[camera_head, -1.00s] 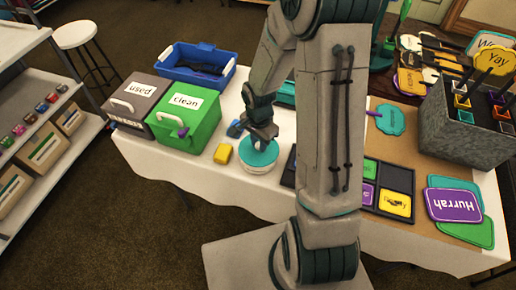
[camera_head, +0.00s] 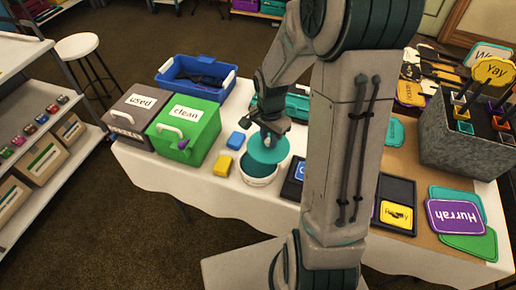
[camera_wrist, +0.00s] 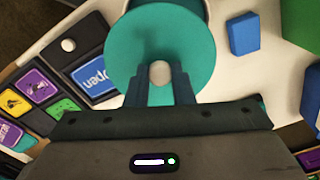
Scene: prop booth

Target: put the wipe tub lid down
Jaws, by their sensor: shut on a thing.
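The wipe tub lid (camera_head: 268,150) is a teal disc with a pale knob, held by my gripper (camera_head: 270,134) above the tub. In the wrist view the lid (camera_wrist: 132,40) fills the upper middle, and my gripper (camera_wrist: 160,80) is shut on its knob. The white wipe tub (camera_head: 260,178) stands on the table just under the lid. Its teal inside shows below the lid's near edge, so it is uncovered at least there. In the wrist view the lid hides most of the tub.
A yellow block (camera_head: 222,165) and a blue block (camera_head: 236,140) lie left of the tub. The green "clean" box (camera_head: 185,135), the dark "used" box (camera_head: 133,125) and a blue bin (camera_head: 170,77) stand further left. A dark sign tray (camera_head: 292,178) is close on the right.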

